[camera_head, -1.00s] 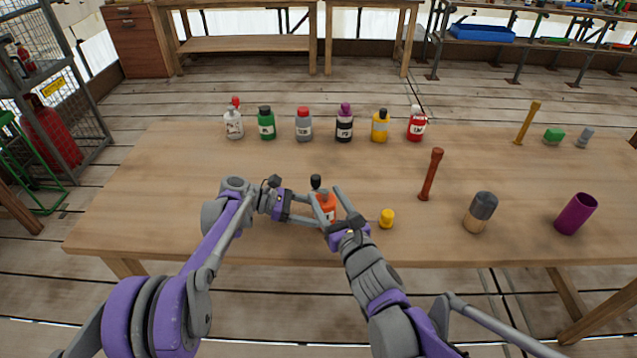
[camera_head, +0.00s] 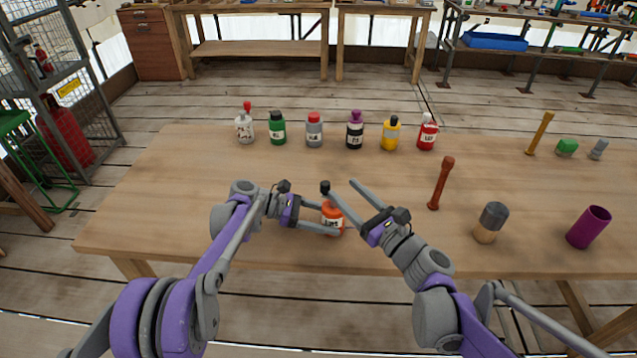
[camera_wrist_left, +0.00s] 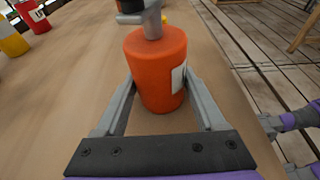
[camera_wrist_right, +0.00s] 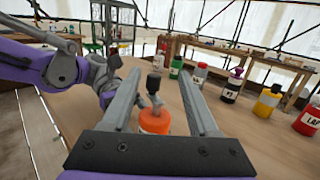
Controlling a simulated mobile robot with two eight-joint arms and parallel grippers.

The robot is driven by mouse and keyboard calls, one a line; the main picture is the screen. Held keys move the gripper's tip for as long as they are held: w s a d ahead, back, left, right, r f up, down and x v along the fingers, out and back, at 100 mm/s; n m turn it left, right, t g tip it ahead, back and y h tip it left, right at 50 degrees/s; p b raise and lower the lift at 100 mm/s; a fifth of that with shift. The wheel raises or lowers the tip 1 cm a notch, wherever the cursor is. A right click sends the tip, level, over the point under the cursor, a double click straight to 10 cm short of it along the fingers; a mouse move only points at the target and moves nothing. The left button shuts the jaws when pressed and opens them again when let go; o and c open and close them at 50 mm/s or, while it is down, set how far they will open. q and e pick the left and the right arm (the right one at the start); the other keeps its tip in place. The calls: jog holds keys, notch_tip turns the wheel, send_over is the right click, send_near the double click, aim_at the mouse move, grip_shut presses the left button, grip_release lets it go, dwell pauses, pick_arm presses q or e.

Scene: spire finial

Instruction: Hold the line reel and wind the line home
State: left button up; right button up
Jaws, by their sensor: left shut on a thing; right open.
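The line reel (camera_head: 332,219) is an orange, bottle-like body with a white label, upright at the table's near edge. A grey crank with a black knob (camera_head: 325,187) tops it. My left gripper (camera_head: 331,226) is shut on its body from the left; the left wrist view shows the orange body (camera_wrist_left: 157,65) between both fingers. My right gripper (camera_head: 343,189) is open and empty, above and right of the reel. In the right wrist view, the knob (camera_wrist_right: 154,83) shows between the spread fingers, with the orange body (camera_wrist_right: 155,122) beyond. No line is visible.
A row of labelled bottles stands behind, including a green one (camera_head: 278,131) and a red one (camera_head: 427,133). To the right are a red-brown peg (camera_head: 440,185), a black-and-tan cylinder (camera_head: 490,223) and a purple cup (camera_head: 588,228). The table (camera_head: 190,190) is clear at left.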

jog(key=w+a+f+n+g+y, duration=0.1)
jog(key=w+a+f+n+g, duration=0.1)
jog(key=w+a, duration=0.4)
jog(key=shift+w+a+f+g+y, duration=0.2)
jog(key=shift+w+a+g+y, duration=0.2)
jog(key=shift+a+g, duration=0.4)
grip_shut()
